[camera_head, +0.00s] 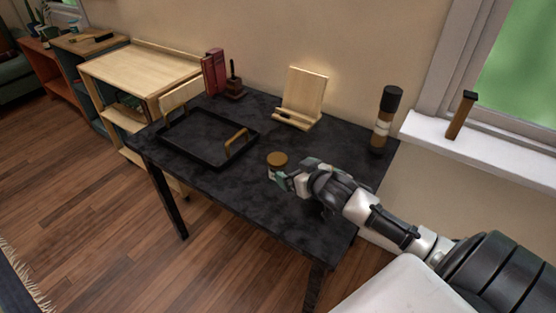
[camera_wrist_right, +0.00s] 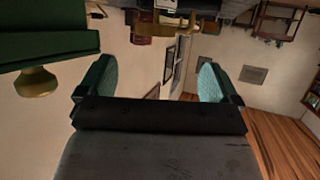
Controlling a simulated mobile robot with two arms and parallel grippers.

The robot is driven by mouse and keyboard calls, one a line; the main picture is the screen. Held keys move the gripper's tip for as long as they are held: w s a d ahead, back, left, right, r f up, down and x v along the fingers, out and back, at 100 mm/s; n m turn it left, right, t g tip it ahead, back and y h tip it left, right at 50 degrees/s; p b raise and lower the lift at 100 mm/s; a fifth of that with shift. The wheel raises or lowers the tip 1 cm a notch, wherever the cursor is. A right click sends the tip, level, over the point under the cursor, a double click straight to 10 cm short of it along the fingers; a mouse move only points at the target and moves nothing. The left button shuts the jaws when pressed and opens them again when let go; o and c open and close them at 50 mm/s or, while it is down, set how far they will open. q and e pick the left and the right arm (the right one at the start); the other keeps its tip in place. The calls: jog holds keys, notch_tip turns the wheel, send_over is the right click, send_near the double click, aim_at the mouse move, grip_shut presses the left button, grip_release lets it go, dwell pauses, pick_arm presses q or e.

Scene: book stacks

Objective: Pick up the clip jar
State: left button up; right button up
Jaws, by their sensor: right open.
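A small round jar with a brown lid (camera_head: 277,158), which looks like the clip jar, stands upright on the dark table near its front right. My right gripper (camera_head: 286,182) is just in front and to the right of it, low over the table, and hides part of the jar's body. I cannot tell whether the fingers touch it. In the right wrist view the right gripper (camera_wrist_right: 152,80) is open, with teal-padded fingers apart and nothing clearly between them. I cannot make out the jar there. My left gripper is not in view.
On the black table (camera_head: 215,182) stand a black tray (camera_head: 190,153) with wooden handles, a wooden stand (camera_head: 302,97), red books (camera_head: 214,72) and a tall black-topped cylinder (camera_head: 385,118). The table front left of the jar is clear. A window sill (camera_head: 490,135) is at right.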

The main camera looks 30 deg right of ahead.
aim_at(278, 159)
jog(key=x, duration=0.4)
jog(key=shift+w+r, duration=0.15)
jog(key=shift+w, duration=0.55)
jog(key=shift+w+d+f, duration=0.15)
jog(key=shift+w+f, duration=0.15)
jog(key=shift+w, duration=0.1)
jog(key=shift+d+x, duration=0.2)
jog(key=shift+x, duration=2.15)
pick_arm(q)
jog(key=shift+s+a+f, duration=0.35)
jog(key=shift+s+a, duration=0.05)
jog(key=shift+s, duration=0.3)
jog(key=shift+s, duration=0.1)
pick_arm(e)
jog(key=shift+c, duration=1.2)
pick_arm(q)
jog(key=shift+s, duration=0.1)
pick_arm(e)
jog(key=c, duration=1.1)
